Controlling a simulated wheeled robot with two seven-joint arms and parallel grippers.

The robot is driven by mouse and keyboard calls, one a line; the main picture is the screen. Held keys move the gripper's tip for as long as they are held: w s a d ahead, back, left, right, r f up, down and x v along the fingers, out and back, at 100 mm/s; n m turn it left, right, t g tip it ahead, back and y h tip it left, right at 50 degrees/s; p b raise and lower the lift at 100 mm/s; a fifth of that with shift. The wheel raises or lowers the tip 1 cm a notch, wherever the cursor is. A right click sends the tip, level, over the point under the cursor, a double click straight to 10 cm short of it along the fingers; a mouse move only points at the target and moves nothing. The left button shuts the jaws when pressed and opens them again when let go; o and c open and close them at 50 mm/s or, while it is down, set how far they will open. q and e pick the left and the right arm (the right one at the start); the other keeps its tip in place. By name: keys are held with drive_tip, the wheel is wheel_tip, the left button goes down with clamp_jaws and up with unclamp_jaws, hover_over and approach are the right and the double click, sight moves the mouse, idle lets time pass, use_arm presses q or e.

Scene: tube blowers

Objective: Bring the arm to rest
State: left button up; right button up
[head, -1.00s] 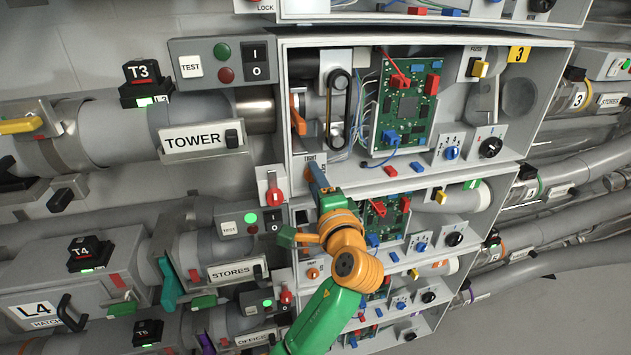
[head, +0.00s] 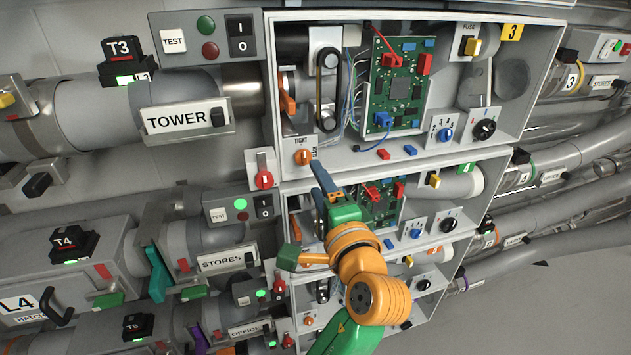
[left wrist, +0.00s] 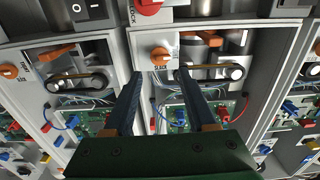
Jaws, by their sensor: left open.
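My left arm, orange and green, reaches up from the bottom in the head view. Its left gripper (head: 320,180) has dark blue-grey fingers pointing up at the top cabinet. In the left wrist view the two fingers (left wrist: 160,78) stand apart with nothing between them. An orange knob (head: 303,157) on a TIGHT/SLACK plate sits just beyond the fingertips, uncovered. The knob also shows in the left wrist view (left wrist: 160,55), past the fingertips and between them. I cannot tell the exact gap. My right gripper is in neither view.
The open top cabinet (head: 395,159) holds a belt drive (head: 328,85), a green circuit board (head: 397,85) and a black dial (head: 484,129). More open boxes stack below, close around the arm. A red switch (head: 264,179) is left of the gripper. Open grey floor (head: 560,300) lies lower right.

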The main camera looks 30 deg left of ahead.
use_arm(q)
drive_tip(key=shift+a, duration=0.15)
wheel_tip(320, 180, down, 14)
drive_tip(key=s+g+h, duration=0.1)
drive_tip(key=h, duration=0.4)
drive_tip(key=s+d+f+n+g+h, duration=0.3)
drive_tip(key=s+d+f+g+h, duration=0.15)
drive_tip(key=s+f, duration=0.5)
drive_tip(key=s+d+f+n+g+h, duration=0.3)
drive_tip(key=s+f+h, duration=0.2)
drive_tip(key=s+f, duration=0.45)
wheel_tip(320, 180, down, 15)
drive_tip(key=s, duration=0.1)
drive_tip(key=s+a+f+g, duration=0.2)
drive_tip(key=s+f, duration=0.8)
drive_tip(key=s, duration=0.3)
drive_tip(key=shift+a+f+y, duration=0.3)
drive_tip(key=shift+f+y, duration=0.05)
drive_tip(key=shift+f, duration=0.05)
